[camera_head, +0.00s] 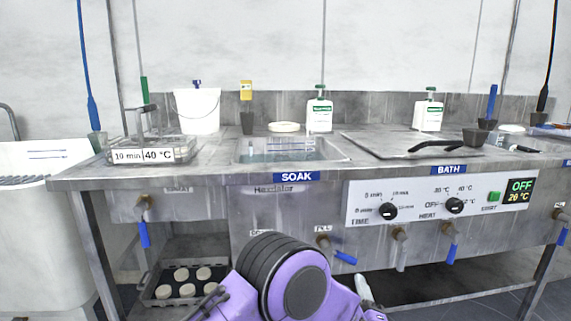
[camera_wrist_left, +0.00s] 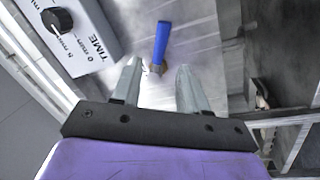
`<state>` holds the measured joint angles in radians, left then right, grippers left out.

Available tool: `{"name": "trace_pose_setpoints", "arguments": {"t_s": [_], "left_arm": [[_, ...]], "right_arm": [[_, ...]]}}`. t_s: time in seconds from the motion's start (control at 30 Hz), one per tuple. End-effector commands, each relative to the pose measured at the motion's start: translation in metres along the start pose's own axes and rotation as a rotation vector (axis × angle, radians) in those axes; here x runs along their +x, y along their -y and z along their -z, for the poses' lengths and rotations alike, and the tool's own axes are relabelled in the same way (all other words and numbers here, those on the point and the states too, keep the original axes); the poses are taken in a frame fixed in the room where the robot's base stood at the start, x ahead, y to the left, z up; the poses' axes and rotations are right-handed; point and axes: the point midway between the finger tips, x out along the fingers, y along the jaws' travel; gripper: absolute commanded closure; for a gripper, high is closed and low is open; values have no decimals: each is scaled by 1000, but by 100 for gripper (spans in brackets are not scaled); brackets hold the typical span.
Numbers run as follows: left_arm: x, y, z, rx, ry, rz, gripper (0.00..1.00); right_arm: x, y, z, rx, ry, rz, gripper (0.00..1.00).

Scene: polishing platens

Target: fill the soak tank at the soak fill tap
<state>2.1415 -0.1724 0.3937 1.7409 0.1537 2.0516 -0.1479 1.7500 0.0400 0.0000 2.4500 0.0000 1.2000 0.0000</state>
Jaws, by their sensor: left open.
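The soak tank (camera_head: 325,149) is a steel basin set in the bench above the SOAK label, with clear bluish water visible in it. Below it, under a label that seems to read FILL, a brass tap (camera_head: 323,241) has a blue lever (camera_head: 345,257) slanting down to the right. In the left wrist view a blue lever (camera_wrist_left: 161,45) on a brass tap stands just beyond the fingertips. My left gripper (camera_wrist_left: 158,72) is open and empty, its fingers pointing at that tap. In the head view its grey finger (camera_head: 364,288) shows low, partly hidden by my purple arm. My right gripper is out of view.
The control panel (camera_head: 435,201) with TIME and HEAT knobs is right of the tap; its display reads OFF. Other taps (camera_head: 143,203) (camera_head: 452,231) line the bench front. A rack with pale discs (camera_head: 160,292) lies below left. A covered bath (camera_head: 400,145) is at right.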

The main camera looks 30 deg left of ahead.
Motion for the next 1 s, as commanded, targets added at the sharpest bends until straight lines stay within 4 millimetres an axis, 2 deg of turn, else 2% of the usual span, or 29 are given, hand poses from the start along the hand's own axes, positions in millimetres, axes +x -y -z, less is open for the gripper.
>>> {"name": "trace_pose_setpoints", "arguments": {"t_s": [0.33, 0.4, 0.57, 0.7, 0.8, 0.9, 1.0], "left_arm": [[0, 0, 0, 0, 0, 0, 57], [0, 0, 0, 0, 0, 0, 69], [7, -2, 4, 4, 16, -7, 69], [48, -6, 24, 40, 175, -79, 69], [65, 1, 37, 76, 340, -155, 69], [65, 10, 48, 102, 483, -224, 69], [55, 19, 59, 123, 604, -290, 69]], "right_arm": [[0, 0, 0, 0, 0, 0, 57], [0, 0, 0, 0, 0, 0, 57], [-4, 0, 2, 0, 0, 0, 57], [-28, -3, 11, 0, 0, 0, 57], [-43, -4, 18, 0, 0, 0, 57], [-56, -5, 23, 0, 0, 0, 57], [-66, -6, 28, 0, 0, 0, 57]]}}
